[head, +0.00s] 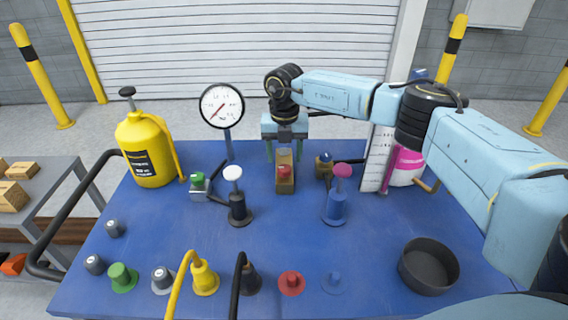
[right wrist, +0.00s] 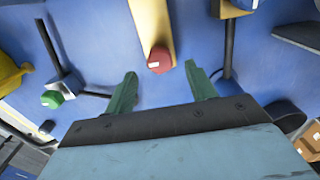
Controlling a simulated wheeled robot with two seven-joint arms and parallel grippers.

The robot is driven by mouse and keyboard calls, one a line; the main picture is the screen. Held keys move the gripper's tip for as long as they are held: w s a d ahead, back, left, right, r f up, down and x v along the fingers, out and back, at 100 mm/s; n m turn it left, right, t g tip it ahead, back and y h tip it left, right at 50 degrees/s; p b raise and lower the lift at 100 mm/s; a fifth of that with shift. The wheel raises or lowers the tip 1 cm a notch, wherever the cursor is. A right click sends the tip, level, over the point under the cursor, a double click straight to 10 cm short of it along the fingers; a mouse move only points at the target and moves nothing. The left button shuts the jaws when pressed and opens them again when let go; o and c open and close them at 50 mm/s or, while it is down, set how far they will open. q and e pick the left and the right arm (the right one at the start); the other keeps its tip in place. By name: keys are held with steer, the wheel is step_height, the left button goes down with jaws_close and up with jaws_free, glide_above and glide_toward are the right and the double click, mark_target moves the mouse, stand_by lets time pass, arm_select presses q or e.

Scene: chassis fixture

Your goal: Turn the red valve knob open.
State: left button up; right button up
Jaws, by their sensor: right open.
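A small red knob (head: 284,171) sits on an upright tan block (head: 285,186) at the back middle of the blue table. My right gripper (head: 284,153) is open above and behind this block, its green fingers pointing down. In the right wrist view the red knob (right wrist: 160,60) lies just beyond the gap between the two open fingertips (right wrist: 160,68), and neither finger appears to touch it. The gap is empty. A pink-red knob (head: 342,170) tops a blue post to the right, and a red knob (head: 291,283) sits near the front edge. My left gripper is not in view.
A white-topped post (head: 238,205), a gauge (head: 222,106) and a yellow bottle (head: 147,152) stand left. A dark bowl (head: 429,266) is front right. The table's centre is clear.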

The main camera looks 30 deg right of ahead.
mark_target(284, 167)
step_height(284, 167, down, 3)
steer(key=shift+f, duration=0.4)
steer(key=shift+c, duration=0.5)
steer(key=c, duration=0.9)
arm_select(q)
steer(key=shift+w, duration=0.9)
arm_select(e)
steer(key=shift+o, duration=0.2)
